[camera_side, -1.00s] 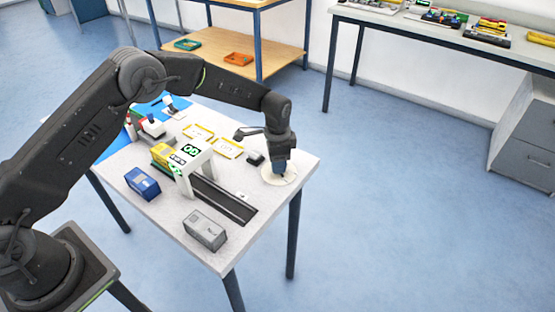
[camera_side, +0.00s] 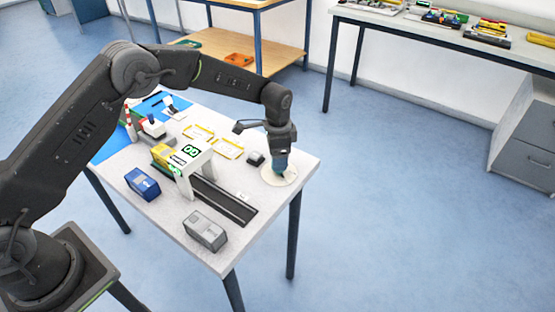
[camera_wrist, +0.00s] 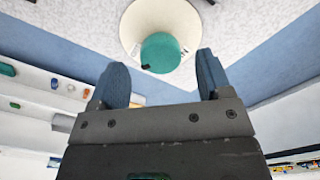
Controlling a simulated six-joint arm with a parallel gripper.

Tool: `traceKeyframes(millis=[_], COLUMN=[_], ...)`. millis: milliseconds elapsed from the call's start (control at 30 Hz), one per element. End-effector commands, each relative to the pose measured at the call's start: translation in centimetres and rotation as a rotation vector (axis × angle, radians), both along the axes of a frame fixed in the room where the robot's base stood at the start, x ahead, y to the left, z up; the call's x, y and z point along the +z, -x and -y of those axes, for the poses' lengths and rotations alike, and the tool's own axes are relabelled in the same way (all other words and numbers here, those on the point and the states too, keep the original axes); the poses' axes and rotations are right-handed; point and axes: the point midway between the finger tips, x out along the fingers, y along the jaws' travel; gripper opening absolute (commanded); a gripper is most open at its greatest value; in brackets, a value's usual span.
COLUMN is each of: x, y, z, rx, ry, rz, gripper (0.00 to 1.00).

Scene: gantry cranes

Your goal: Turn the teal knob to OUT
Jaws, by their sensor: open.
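The teal knob (camera_wrist: 161,54) shows in the wrist view as a round cap with a small black mark on its lower left edge. It sits on a round cream disc (camera_wrist: 131,28). In the side view the disc (camera_side: 291,180) lies at the table's right corner, and my gripper largely hides the knob. My gripper (camera_wrist: 161,76) is open, with one blue finger on each side below the knob in the wrist view. In the side view my gripper (camera_side: 281,168) points down over the disc. I cannot tell whether the fingers touch the knob. No OUT label is readable.
A white gantry crane (camera_side: 196,160) stands over a dark track (camera_side: 225,200) left of the disc. A small dark box (camera_side: 255,159) sits close to my gripper. A blue container (camera_side: 142,184) and a grey container (camera_side: 205,231) stand nearer the front edge.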

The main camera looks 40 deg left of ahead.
Motion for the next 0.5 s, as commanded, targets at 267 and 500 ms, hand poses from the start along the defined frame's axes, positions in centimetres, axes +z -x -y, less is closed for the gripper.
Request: traceKeyframes(millis=[267, 500], x=[6.5, 10.2], y=[0.0, 0.0], z=[0.0, 0.0], rx=[0.0, -0.001], ry=[0.0, -0.001], rz=[0.003, 0.001], gripper=[0.72, 0.72])
